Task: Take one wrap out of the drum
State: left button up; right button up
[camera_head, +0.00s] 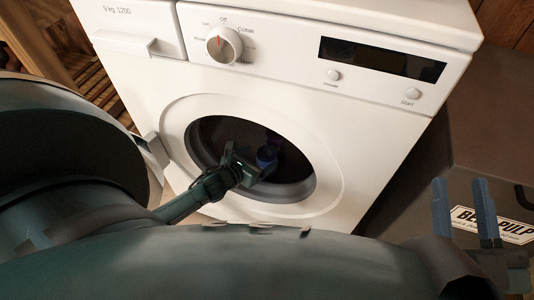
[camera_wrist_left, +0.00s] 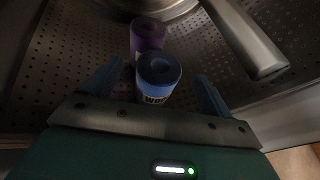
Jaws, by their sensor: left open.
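The washing machine's drum (camera_head: 222,131) is open at the front, and my left gripper (camera_head: 246,164) reaches into its mouth. A blue rolled wrap (camera_head: 267,154) shows dimly inside, just past the gripper. In the left wrist view, this blue wrap (camera_wrist_left: 157,78) has its round hollow end towards the camera, between the two open fingers of my left gripper (camera_wrist_left: 158,72), with gaps on both sides. A purple wrap (camera_wrist_left: 148,36) is just behind it, partly hidden by it. My right gripper (camera_head: 464,207) is outside at the right, fingers apart and empty.
The white washing machine (camera_head: 330,110) has a round door rim close around my left arm. The door (camera_head: 152,150) stands open at the left. The drum has a perforated wall and a metal paddle (camera_wrist_left: 245,40). A dark feed bin (camera_head: 455,140) stands at the right.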

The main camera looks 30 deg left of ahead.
pick_arm(q)
jog(key=b+x, duration=0.1)
jog(key=x, duration=0.2)
jog(key=b+x, duration=0.2)
jog(key=shift+w+f, duration=0.15)
jog(key=shift+f, duration=0.4)
jog(key=shift+w, duration=0.2)
pick_arm(e)
jog(key=r+n+y, duration=0.1)
jog(key=r+n+t+y, duration=0.1)
jog(key=r, duration=0.1)
jog(key=r+n+y, duration=0.1)
jog(key=n+y, duration=0.1)
jog(key=shift+w+d+r+t, duration=0.15)
jog(key=shift+d+r+t, duration=0.1)
jog(key=shift+t, duration=0.05)
pick_arm(q)
jog(key=shift+c, duration=0.2)
jog(key=c, duration=1.1)
